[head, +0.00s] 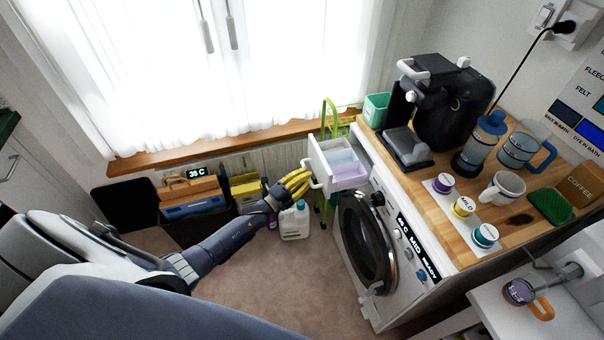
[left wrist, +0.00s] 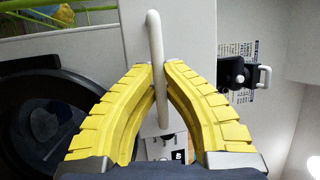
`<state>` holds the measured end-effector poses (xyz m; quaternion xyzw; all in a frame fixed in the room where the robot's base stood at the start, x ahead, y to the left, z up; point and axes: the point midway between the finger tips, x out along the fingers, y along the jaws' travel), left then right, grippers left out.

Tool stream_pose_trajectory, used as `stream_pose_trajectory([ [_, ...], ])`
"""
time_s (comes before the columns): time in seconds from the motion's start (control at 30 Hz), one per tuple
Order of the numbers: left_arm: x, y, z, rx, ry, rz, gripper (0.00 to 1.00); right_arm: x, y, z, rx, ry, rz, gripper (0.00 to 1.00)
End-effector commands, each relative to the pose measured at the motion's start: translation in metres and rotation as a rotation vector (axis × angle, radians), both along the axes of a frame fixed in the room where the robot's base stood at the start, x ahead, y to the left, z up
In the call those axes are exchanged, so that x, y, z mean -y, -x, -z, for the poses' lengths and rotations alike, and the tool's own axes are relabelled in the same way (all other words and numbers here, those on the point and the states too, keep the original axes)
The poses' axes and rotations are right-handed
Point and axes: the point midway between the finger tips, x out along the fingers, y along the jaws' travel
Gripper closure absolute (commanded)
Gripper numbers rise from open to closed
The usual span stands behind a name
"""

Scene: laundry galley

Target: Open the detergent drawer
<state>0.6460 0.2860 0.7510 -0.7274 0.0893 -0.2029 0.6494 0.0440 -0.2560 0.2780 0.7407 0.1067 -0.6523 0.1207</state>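The white detergent drawer (head: 352,183) stands pulled out from the upper left of the washing machine's front in the head view. Its compartments show pale blue-green and lilac contents. Its white bar handle (head: 305,164) is on the drawer's left-facing front and also shows in the left wrist view (left wrist: 154,35). My left gripper (head: 306,179) has yellow ridged fingers, closed in on the handle. In the left wrist view its fingertips (left wrist: 160,66) lie on either side of the bar, close against it. My right gripper is not in view.
The washing machine (head: 409,281) has a round door (head: 365,240) below the drawer. A white jug (head: 294,222) stands on the floor beneath my left gripper. The wooden counter (head: 437,221) above holds a coffee machine (head: 450,105), cups and jars. Open carpet lies before the washer.

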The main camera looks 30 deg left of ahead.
Motion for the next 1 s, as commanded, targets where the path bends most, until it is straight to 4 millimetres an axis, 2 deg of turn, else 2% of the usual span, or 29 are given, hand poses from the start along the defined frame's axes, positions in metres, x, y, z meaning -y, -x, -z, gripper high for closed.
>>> stream_pose_trajectory([
  [0.33,-0.003,-0.002,-0.002,0.003,0.001,-0.002,1.00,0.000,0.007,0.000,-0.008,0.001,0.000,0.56],
  [0.37,-0.003,-0.002,-0.002,0.003,0.001,-0.002,0.90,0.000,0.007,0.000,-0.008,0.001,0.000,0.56],
  [0.57,-0.002,-0.001,-0.002,0.002,0.000,-0.001,0.66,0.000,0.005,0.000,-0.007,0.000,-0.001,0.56],
  [0.87,-0.001,0.001,0.000,0.001,0.000,0.000,0.66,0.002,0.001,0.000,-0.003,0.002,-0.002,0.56],
  [1.0,-0.006,0.011,0.002,0.000,0.000,0.000,0.66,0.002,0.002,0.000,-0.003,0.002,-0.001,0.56],
])
